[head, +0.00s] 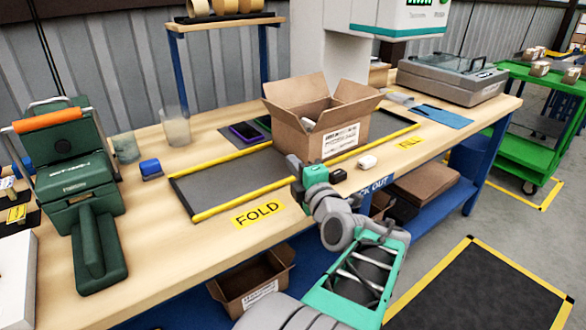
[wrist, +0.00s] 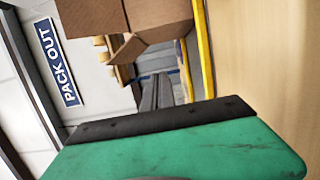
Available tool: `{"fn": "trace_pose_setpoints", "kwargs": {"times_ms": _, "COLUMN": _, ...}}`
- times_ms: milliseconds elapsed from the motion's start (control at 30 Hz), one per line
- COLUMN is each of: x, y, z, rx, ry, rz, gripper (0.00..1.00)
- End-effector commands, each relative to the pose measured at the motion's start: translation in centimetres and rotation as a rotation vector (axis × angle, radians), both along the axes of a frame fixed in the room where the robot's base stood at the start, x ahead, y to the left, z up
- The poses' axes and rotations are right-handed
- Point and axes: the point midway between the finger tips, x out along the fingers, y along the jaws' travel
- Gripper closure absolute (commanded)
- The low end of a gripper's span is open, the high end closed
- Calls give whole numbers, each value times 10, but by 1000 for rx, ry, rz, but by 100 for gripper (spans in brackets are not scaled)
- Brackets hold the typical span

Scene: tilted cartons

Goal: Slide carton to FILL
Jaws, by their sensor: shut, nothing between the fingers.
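The open brown carton (head: 308,139) stands upright with its flaps raised on the dark mat (head: 215,180) between two yellow rails, and something pale shows inside it. A yellow FILL label (head: 410,142) is to its right, near the far end of the rails; a FOLD label (head: 258,213) is at the left on the table's front edge. My gripper (head: 294,163) is in front of the carton's lower left, near the front rail. In the wrist view its dark fingers (wrist: 158,92) are together and empty, with the carton (wrist: 130,22) ahead; contact cannot be told.
The front yellow rail (head: 245,200) and back rail (head: 225,160) edge the mat. A small white item (head: 367,162) lies outside the front rail. A green machine (head: 78,185) stands left. A blue cloth (head: 442,116) and a grey machine (head: 452,78) are on the right.

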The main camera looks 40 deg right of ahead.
Motion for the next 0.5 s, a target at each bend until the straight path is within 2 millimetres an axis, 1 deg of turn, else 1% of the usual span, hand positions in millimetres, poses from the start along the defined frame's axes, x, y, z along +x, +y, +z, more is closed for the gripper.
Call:
{"fn": "trace_pose_setpoints", "kwargs": {"times_ms": 33, "x": 1, "y": 1, "z": -13, "rx": -7, "ry": -2, "rz": -1, "gripper": 100}}
{"fn": "trace_pose_setpoints", "kwargs": {"times_ms": 167, "x": 1, "y": 2, "z": 2, "rx": 2, "ry": -6, "rz": -12, "gripper": 100}}
{"fn": "trace_pose_setpoints", "kwargs": {"times_ms": 267, "x": 7, "y": 0, "z": 8, "rx": 7, "ry": -7, "rz": -11, "gripper": 100}}
{"fn": "trace_pose_setpoints", "kwargs": {"times_ms": 367, "x": 21, "y": -5, "z": 8, "rx": 8, "ry": -6, "rz": -8, "gripper": 100}}
{"fn": "trace_pose_setpoints", "kwargs": {"times_ms": 500, "x": 49, "y": -15, "z": 8, "rx": 9, "ry": -6, "rz": -6, "gripper": 100}}
